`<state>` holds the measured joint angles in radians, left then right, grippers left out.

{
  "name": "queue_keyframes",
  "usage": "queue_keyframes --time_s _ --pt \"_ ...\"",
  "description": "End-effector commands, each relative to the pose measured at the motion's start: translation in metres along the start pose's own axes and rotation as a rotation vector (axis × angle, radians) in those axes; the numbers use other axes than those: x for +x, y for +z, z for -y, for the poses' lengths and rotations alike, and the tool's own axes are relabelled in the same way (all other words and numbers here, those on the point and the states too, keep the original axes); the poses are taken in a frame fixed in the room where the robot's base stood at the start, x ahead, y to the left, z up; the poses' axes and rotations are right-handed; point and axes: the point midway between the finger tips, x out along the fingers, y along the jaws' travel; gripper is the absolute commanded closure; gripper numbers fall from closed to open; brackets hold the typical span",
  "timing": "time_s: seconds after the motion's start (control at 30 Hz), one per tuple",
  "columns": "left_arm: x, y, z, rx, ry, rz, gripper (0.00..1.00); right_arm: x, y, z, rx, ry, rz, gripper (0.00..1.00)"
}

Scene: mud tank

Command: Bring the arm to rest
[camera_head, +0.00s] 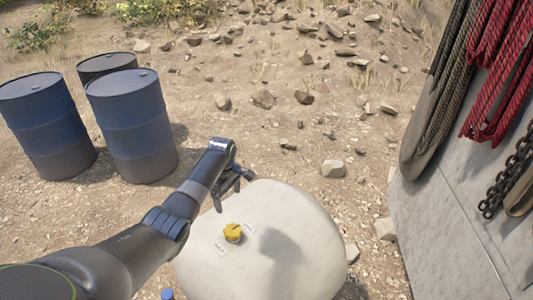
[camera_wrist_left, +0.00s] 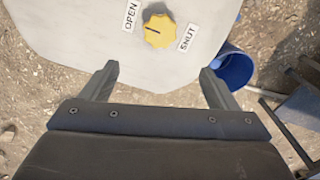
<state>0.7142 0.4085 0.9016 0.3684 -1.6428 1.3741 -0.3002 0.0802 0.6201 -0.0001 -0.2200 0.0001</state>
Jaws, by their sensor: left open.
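My left gripper (camera_head: 229,189) is over the left part of the pale tank (camera_head: 300,235) in the head view, beyond the yellow knob (camera_head: 233,232). In the left wrist view its two fingers (camera_wrist_left: 160,82) are spread apart with nothing between them. The yellow knob (camera_wrist_left: 159,30) sits on the tank (camera_wrist_left: 80,40) ahead of the fingers, apart from them, between labels reading OPEN and SHUT. A dark line marks the knob's face. My right gripper is in neither view.
Several dark blue drums (camera_head: 130,125) stand at the left. A grey panel (camera_head: 450,220) with hanging red ropes (camera_head: 500,75) and a chain (camera_head: 508,175) stands at the right. A blue round container (camera_wrist_left: 232,66) is beside the tank. Rocky ground lies behind.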

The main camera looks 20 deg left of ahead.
Motion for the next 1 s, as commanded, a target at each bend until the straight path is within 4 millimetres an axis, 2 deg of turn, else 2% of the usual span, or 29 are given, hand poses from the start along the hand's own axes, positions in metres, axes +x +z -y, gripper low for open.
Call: queue_keyframes --time_s 0.2,0.37,0.5,0.7,0.87,1.0 --pt "0.006 0.003 0.005 0.028 0.001 -0.004 0.19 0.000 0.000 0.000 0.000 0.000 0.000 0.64" --pt "0.034 0.014 0.035 0.187 0.013 -0.030 0.19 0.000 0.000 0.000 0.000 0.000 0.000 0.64" --pt "0.061 0.032 0.078 0.397 0.035 -0.064 0.19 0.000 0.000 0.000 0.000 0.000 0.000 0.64" --pt "0.081 0.058 0.146 0.681 0.070 -0.112 0.19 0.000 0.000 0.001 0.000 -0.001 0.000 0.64" --pt "0.080 0.079 0.205 0.886 0.097 -0.156 0.19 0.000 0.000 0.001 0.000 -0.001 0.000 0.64" --pt "0.067 0.094 0.256 1.047 0.116 -0.204 0.19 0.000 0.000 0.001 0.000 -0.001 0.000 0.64"
